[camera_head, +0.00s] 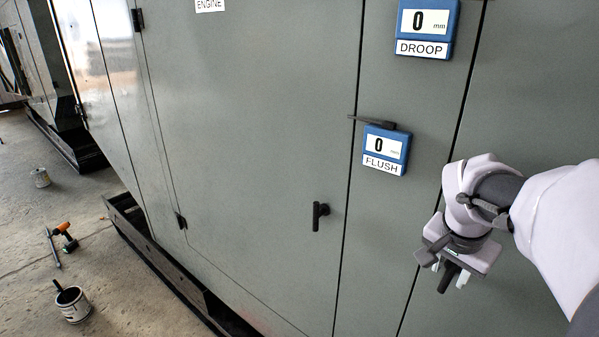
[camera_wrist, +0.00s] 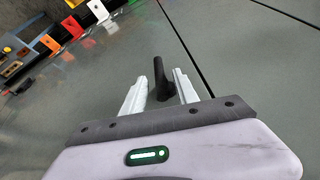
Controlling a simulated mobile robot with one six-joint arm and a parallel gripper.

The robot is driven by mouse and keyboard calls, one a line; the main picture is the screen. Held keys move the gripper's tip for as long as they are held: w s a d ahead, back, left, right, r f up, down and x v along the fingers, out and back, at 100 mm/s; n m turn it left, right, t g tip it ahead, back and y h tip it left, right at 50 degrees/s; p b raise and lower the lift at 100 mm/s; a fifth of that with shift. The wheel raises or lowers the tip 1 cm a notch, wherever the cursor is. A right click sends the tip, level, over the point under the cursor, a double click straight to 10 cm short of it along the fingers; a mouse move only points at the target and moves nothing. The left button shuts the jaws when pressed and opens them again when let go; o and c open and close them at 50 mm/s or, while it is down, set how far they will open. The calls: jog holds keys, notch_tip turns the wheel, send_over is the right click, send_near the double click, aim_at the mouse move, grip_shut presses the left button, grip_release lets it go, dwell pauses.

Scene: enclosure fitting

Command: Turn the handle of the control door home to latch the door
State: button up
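The handle (camera_head: 446,282) is a black lever on the grey-green door (camera_head: 540,95) at the right of the head view; no label naming this door shows. My gripper (camera_head: 449,273) is at this handle, its pale fingers pointing at the door. In the wrist view the handle (camera_wrist: 162,84) stands between the two fingers of my gripper (camera_wrist: 159,76), with a gap visible on each side. The gripper is open. The head view shows only part of the handle, the rest being behind the gripper. The door seam (camera_head: 425,250) runs just left of my gripper.
A FLUSH gauge (camera_head: 384,150) and a DROOP gauge (camera_head: 425,28) both read 0 mm. Another black handle (camera_head: 317,217) hangs on the door marked ENGINE (camera_head: 210,5). A drill (camera_head: 66,237) and a paint can (camera_head: 73,304) are on the floor. Tools show in the wrist view (camera_wrist: 72,27).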

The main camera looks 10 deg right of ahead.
jog(key=shift+x, duration=1.3)
jog(key=shift+c, duration=0.3)
jog(key=shift+w, duration=0.1)
grip_shut()
jog(key=shift+a+g+b, duration=0.1)
jog(key=shift+g+b, duration=0.2)
jog(key=shift+o, duration=0.3)
grip_release()
jog(key=shift+h, duration=0.3)
